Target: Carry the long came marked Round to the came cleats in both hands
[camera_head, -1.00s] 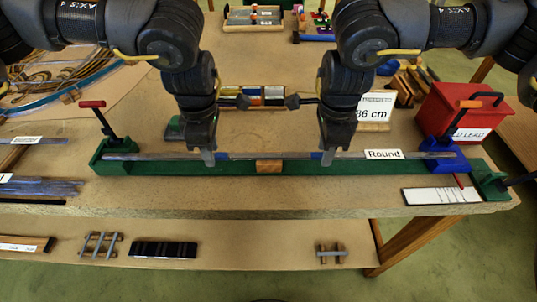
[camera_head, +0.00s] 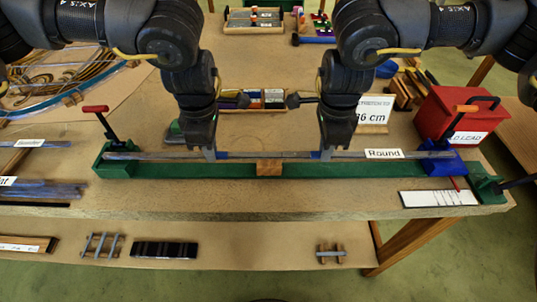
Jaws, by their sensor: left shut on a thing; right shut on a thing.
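The long grey came (camera_head: 265,155) carries a white label reading Round (camera_head: 384,154) near its right end. It lies lengthwise along a green bench fixture (camera_head: 340,169), above a small wooden block (camera_head: 269,168). My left gripper (camera_head: 210,154) is shut on the came left of the middle. My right gripper (camera_head: 326,154) is shut on it right of the middle. The came's left end is by a green clamp with a red handle (camera_head: 95,109). Its right end is by a blue block (camera_head: 446,158) with an orange handle. I cannot tell whether it touches the fixture. No labelled cleats are readable.
A red box marked LEAD (camera_head: 450,115) stands behind the right end. A white ruled card (camera_head: 438,198) lies in front of it. More cames (camera_head: 45,190) lie at the left. A low shelf in front holds small racks (camera_head: 101,245) and a black block (camera_head: 164,249).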

